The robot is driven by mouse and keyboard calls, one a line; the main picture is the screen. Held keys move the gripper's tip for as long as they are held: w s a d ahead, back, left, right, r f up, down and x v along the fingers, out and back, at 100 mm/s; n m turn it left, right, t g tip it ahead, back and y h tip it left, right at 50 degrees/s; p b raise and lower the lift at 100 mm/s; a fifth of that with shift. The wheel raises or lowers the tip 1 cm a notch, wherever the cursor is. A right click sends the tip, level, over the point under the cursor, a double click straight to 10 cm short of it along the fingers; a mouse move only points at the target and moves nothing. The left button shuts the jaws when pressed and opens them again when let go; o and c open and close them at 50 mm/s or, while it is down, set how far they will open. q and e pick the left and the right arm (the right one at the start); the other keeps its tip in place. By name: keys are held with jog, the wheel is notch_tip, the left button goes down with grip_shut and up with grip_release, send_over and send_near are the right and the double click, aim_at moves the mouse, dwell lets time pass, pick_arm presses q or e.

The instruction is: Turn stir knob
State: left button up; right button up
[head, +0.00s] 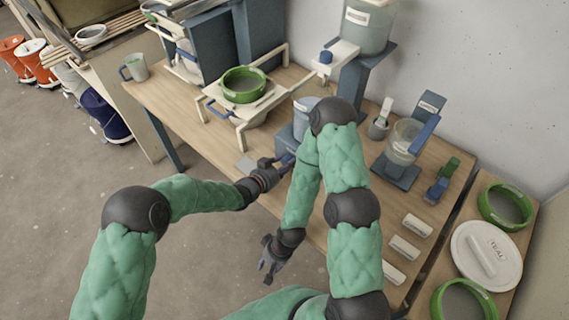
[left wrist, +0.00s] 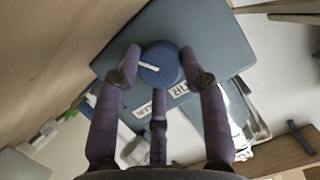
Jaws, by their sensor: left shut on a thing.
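The stir knob (left wrist: 158,72) is a round blue dial with a white pointer line in the left wrist view. It sits on the face of a blue-grey housing (left wrist: 215,45) with a partly hidden white label (left wrist: 178,90). My left gripper (left wrist: 160,78) has its purple fingers around the knob and is shut on it. In the head view my left gripper (head: 277,168) is at the table's front edge, against the stirrer base, and hides most of the knob. My right gripper (head: 270,262) hangs low in front of the table, apart from the knob; its finger opening is unclear.
A blue-grey bucket (head: 303,108) stands above the stirrer base, partly behind my right arm. A green sieve (head: 243,85) rests on a cream frame to its left. A clear container (head: 405,139) stands right. White blocks (head: 404,248) lie along the table's right front.

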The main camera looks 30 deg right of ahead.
pick_arm(q)
jog(key=shift+w+a+f+n, duration=0.15)
jog(key=shift+w+a+n, duration=0.05)
jog(key=shift+n, duration=0.1)
jog(key=o, duration=0.9)
jog(key=shift+o, duration=1)
jog(key=shift+w+f, duration=0.1)
jog(key=shift+w, duration=0.05)
jog(key=shift+s, duration=0.2)
jog(key=v, duration=1.2)
jog(key=shift+w, duration=0.2)
